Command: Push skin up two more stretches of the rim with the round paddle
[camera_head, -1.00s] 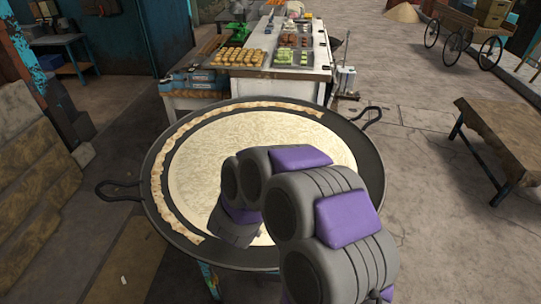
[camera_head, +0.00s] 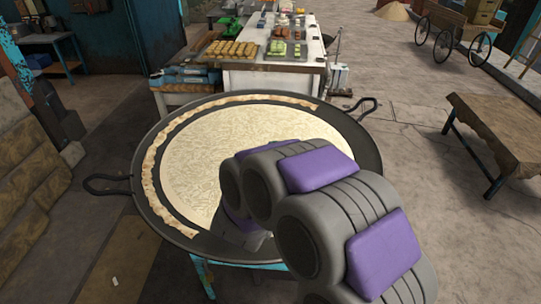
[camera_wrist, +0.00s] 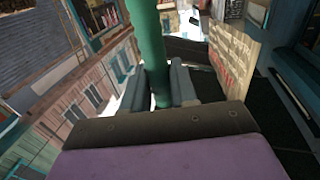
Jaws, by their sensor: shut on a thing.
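A wide dark pan (camera_head: 372,160) holds pale cream milk (camera_head: 250,140). A band of wrinkled, browned skin (camera_head: 150,165) lies along its inner rim, from the lower left round the left side and across the far edge to the upper right. No skin shows on the visible right rim; the near right is behind my arm. In the wrist view my gripper (camera_wrist: 160,88) is shut on the green handle of the round paddle (camera_wrist: 151,45). The paddle's round end is out of sight in both views. My arm hides the gripper in the head view.
The pan has loop handles at left (camera_head: 105,185) and upper right (camera_head: 362,106). A white counter (camera_head: 275,78) with trays of sweets stands behind it. A wooden table (camera_head: 505,125) is at right and a stepped bench (camera_head: 30,160) at left. Open floor lies between pan and table.

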